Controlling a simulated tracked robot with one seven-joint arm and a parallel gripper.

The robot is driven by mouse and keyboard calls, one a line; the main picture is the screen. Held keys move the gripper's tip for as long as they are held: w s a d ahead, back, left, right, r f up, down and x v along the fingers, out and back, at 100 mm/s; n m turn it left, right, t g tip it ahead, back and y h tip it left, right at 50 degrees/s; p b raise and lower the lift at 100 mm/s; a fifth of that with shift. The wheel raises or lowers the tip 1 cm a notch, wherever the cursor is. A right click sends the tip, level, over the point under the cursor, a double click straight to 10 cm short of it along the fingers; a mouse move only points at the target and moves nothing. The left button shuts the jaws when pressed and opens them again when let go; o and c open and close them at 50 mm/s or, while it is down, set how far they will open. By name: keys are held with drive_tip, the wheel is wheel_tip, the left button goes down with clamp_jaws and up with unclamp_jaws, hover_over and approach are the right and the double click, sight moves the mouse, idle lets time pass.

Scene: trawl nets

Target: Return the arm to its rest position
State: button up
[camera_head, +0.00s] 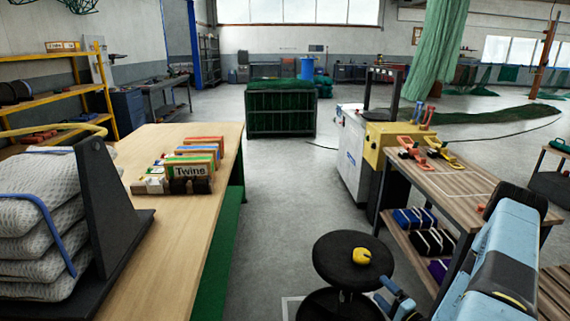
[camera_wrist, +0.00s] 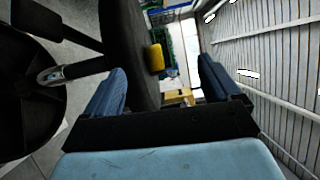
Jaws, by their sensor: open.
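My light blue arm comes in at the lower right of the head view. My gripper (camera_head: 394,298) is at its end, low beside the right edge of the round black stool (camera_head: 335,262), with the workbench to its right. In the wrist view my gripper (camera_wrist: 165,85) shows two blue fingers set wide apart, with nothing held between them. The black stool seat (camera_wrist: 128,50) fills the space by the left finger in that tilted view. A small yellow object (camera_head: 361,256) lies on the seat; it also shows in the wrist view (camera_wrist: 156,57).
The wooden workbench (camera_head: 455,184) on the right holds orange and yellow tools, with net bundles (camera_head: 432,242) on its lower shelf. A long table (camera_head: 190,230) with boxes stands left. Grey floor (camera_head: 285,200) is open between them.

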drive_tip(key=a+r+n+g+y, duration=0.4)
drive_tip(key=a+r+n+g, duration=0.15)
drive_tip(key=r, duration=0.65)
drive_tip(key=a+r+n+g+y, duration=0.4)
drive_tip(key=a+r+g, duration=0.25)
drive_tip(key=r, duration=0.55)
drive_tip(key=s+a+r+n+g+h, duration=0.4)
drive_tip(key=s+r+g+h, duration=0.2)
drive_tip(key=s+r, duration=0.5)
drive_tip(key=s+d+r+t+h, duration=0.2)
drive_tip(key=s+r+h, duration=0.3)
drive_tip(key=r, duration=0.3)
drive_tip(key=s+d+r+t+h, duration=0.2)
drive_tip(key=s+r+t+h, duration=0.3)
drive_tip(key=s+r, duration=0.3)
drive_tip(key=shift+r, duration=0.7)
drive_tip(key=shift+m, duration=0.25)
